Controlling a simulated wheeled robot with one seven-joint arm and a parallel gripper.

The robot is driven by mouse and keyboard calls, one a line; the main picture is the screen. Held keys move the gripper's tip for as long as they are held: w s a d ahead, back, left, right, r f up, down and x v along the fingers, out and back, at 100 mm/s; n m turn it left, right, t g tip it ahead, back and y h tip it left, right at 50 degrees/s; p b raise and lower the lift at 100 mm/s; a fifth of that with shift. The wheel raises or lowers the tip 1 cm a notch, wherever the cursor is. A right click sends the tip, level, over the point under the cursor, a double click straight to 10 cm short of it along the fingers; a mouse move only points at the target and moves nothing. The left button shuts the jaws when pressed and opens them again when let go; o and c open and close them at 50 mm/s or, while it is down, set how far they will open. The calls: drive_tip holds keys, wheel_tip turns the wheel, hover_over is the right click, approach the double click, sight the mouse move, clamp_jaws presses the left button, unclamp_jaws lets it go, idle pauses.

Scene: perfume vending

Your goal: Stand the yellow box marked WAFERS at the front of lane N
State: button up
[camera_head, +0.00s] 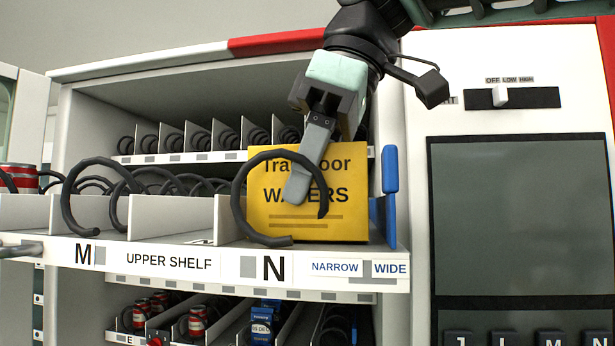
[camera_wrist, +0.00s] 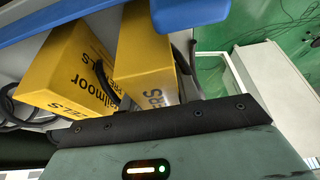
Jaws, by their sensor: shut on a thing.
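The yellow box (camera_head: 275,222) marked WAFERS stands roughly upright in lane N of the upper shelf, near its front edge. It also shows in the wrist view (camera_wrist: 143,60). My gripper (camera_head: 308,165) reaches down from above and is shut on the box. One finger lies across its printed front face; the other is hidden behind it. A black coil (camera_head: 238,205) of lane N loops in front of the box's left part. The lane N label (camera_head: 273,268) is on the shelf's front strip. Whether the box's base touches the shelf floor is not clear.
A second yellow box (camera_wrist: 62,70) stands beside the held box in the wrist view, with a coil turn between them. A blue side guide (camera_head: 390,200) is close to the right. White dividers (camera_head: 172,216) and lane M's coils (camera_head: 72,195) are at the left.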

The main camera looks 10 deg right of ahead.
drive_tip(key=shift+f, duration=0.2)
drive_tip(key=o, duration=1.1)
drive_tip(key=p+v, duration=0.1)
drive_tip(key=v, duration=1.1)
drive_tip(key=shift+r, duration=0.15)
